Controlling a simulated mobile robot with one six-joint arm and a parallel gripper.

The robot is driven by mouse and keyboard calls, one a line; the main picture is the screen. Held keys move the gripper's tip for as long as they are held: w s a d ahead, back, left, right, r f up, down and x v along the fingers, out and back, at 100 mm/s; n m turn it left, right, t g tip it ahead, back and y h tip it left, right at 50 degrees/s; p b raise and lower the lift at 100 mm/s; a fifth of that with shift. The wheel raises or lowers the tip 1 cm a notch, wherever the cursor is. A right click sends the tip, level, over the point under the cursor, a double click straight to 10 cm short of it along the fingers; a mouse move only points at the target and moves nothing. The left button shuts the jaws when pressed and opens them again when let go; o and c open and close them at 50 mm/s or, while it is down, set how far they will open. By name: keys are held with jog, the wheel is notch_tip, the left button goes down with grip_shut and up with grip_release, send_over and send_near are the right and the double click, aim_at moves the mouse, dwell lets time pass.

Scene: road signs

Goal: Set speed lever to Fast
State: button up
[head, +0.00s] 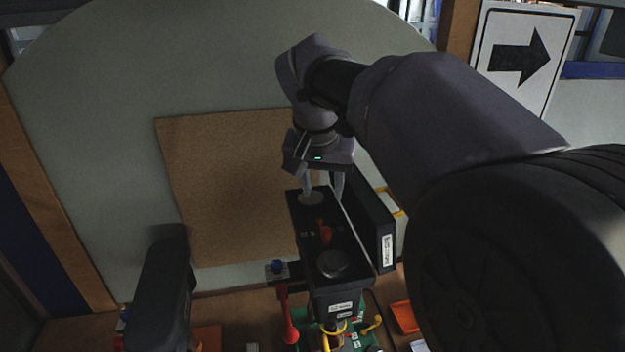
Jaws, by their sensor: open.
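My gripper (322,187) points down over the far end of a long black open-topped housing (359,259). Its two fingers are apart, with nothing seen between them. A red lever (289,318) with a thick lower end stands at the left of the housing's near end, well away from my gripper. A smaller red part (324,233) sits inside the housing, nearer to my gripper. I cannot tell which of these is the speed lever. The labels are too small to read, so no Fast mark can be made out.
A second black box with a white label (387,250) stands right of the housing. A green base with yellow parts (352,338) is at the front. A dark upright object (163,290) stands at left. A corkboard (225,185) and an arrow sign (522,55) are behind.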

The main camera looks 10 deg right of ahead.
jog(key=shift+f, duration=0.2)
jog(key=shift+c, duration=1.2)
jog(key=a+f+n+b, duration=0.1)
jog(key=f+b, duration=0.1)
jog(key=s+f+n+b, duration=0.1)
jog(key=f+n+b, duration=0.1)
jog(key=b, duration=0.1)
jog(key=a+f+n+t+b, duration=0.1)
jog(key=b, duration=0.2)
jog(key=shift+s+a+f+n, duration=0.3)
jog(key=shift+a+f, duration=0.05)
jog(key=shift+f, duration=0.05)
grip_shut()
notch_tip(320, 180, down, 2)
jog(key=s+a+n+t+b, duration=0.2)
jog(key=a+n+b, duration=0.1)
jog(key=n+b, duration=0.2)
jog(key=shift+h, duration=0.4)
jog(key=x, duration=0.9)
jog(key=shift+d+f+b, duration=0.3)
jog(key=shift+d+b, duration=0.05)
jog(key=shift+w+d+p, duration=0.3)
jog(key=shift+w+d, duration=0.6)
jog(key=shift+d, duration=0.25)
jog(key=shift+w+d, duration=0.25)
jog(key=shift+d, duration=0.3)
